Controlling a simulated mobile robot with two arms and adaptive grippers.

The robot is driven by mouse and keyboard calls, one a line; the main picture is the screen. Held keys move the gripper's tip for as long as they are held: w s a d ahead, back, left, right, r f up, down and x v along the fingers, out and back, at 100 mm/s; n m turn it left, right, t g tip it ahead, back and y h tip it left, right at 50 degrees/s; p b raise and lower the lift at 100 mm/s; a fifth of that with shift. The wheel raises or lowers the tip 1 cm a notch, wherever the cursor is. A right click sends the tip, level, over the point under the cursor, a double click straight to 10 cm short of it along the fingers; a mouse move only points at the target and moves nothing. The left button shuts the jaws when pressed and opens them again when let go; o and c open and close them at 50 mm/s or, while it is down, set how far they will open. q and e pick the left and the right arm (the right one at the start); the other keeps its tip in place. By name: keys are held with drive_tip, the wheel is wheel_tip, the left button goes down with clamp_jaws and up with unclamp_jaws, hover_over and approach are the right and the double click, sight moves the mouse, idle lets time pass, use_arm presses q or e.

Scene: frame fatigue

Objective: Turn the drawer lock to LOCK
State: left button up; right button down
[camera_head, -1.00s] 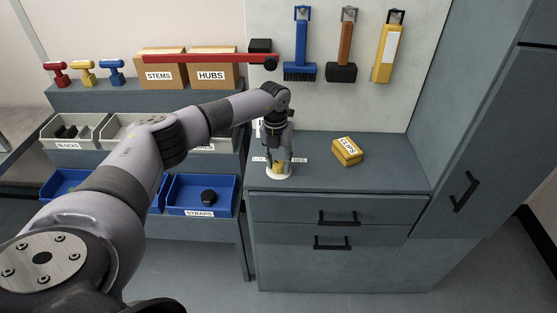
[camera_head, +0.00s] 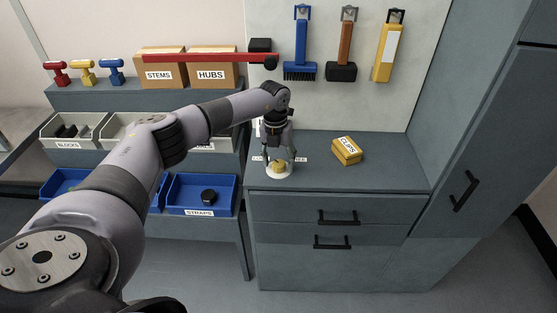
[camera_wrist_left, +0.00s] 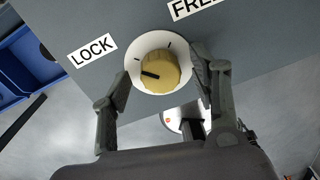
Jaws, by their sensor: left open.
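The gold lock knob (camera_wrist_left: 158,72) sits on a round white dial (camera_wrist_left: 139,84) on top of the drawer cabinet. It also shows in the head view (camera_head: 279,167). The knob's black pointer line points left in the wrist view, on the side of the LOCK label (camera_wrist_left: 92,50). The FREE label (camera_wrist_left: 190,8), partly cut off, is above right. My left gripper (camera_wrist_left: 163,72) is open, with one finger on each side of the knob and visible gaps to it. In the head view my left gripper (camera_head: 279,157) is above the dial. My right gripper is not in view.
A yellow CLIPS box (camera_head: 347,151) lies on the cabinet top to the right. Closed drawers (camera_head: 290,208) are below. Blue bins (camera_head: 177,208) and a shelf with boxes stand left. Tools hang on the back panel.

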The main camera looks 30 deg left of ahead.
sight(276, 162)
use_arm(q)
wheel_tip(276, 162, up, 12)
drive_tip(key=shift+s+a, duration=0.15)
drive_tip(key=shift+a, duration=0.15)
idle(0.6)
